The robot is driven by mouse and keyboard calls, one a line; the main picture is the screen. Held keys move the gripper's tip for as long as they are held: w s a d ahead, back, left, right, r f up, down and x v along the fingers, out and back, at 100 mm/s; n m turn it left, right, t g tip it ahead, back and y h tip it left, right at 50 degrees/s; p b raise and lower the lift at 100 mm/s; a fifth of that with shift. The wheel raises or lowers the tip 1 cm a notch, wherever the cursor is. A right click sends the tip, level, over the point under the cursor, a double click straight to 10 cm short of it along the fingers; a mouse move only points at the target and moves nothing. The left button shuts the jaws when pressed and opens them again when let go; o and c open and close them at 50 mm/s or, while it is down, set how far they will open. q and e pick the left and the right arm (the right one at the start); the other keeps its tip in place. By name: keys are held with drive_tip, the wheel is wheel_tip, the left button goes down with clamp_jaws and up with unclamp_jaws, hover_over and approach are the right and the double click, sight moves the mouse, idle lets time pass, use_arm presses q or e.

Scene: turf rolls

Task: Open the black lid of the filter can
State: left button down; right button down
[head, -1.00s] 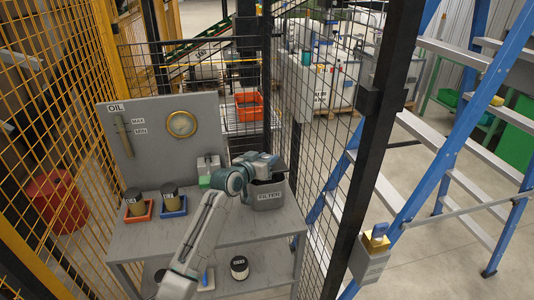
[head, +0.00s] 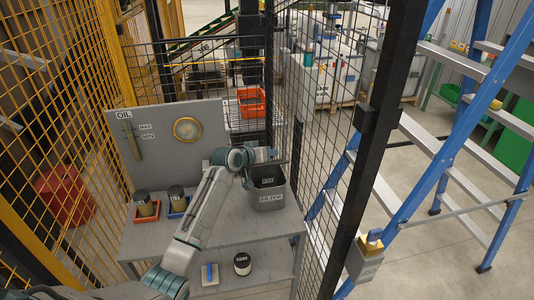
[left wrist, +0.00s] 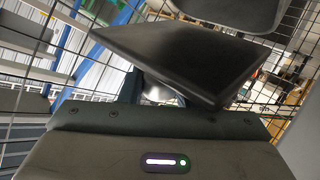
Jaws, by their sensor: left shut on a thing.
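The grey filter can (head: 269,201), with a FILTER label on its front, stands at the right end of the workbench. Its top is open in the head view, and a dark labelled object (head: 267,181) shows inside. My left gripper (head: 274,155) is above the can's back rim. It is shut on the black lid (left wrist: 185,55), which fills the middle of the left wrist view as a tilted dark slab. In the head view the lid is mostly hidden or edge-on, and I cannot tell whether it still touches the can. My right gripper is not in view.
The workbench (head: 222,232) carries a dark cup in a red tray (head: 146,218) and another in a blue tray (head: 174,214). An upright gauge panel (head: 190,152) stands behind. Mesh fencing (head: 316,170) rises close to the can's right. A blue ladder (head: 427,165) stands beyond.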

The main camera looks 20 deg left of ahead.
use_arm(q)
drive_tip(key=c, duration=1.1)
unclamp_jaws()
drive_tip(key=shift+s+a+r, duration=0.1)
drive_tip(key=shift+s+a, duration=0.05)
drive_tip(key=shift+s, duration=0.2)
drive_tip(key=b+v, duration=0.4)
drive_tip(key=v, duration=0.6)
